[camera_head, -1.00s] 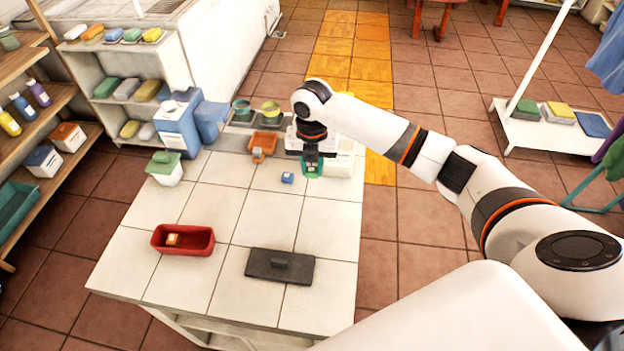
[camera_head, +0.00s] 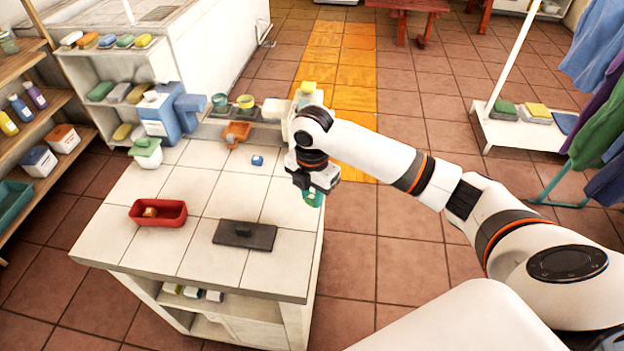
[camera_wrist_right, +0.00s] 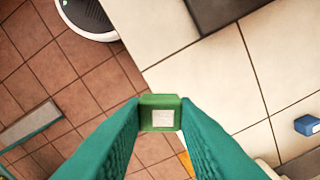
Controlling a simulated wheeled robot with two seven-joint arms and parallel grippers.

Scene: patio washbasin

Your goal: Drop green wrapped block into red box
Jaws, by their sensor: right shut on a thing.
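My right gripper (camera_head: 314,196) is shut on the green wrapped block. In the wrist view the green block (camera_wrist_right: 160,113), with a pale label on its face, sits between the tips of the teal fingers. It is held in the air by the right edge of the tiled table. In the head view the gripper mostly hides the block. The red box (camera_head: 158,222) is an open rectangular tray at the left front of the table, well to the left of the gripper. A small orange-tan block (camera_head: 150,212) lies in it. My left gripper is not in view.
A small blue block (camera_head: 257,160), an orange scoop-like container (camera_head: 236,131) and a white pot with green lid (camera_head: 146,152) stand farther back. Bare tiles separate them.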

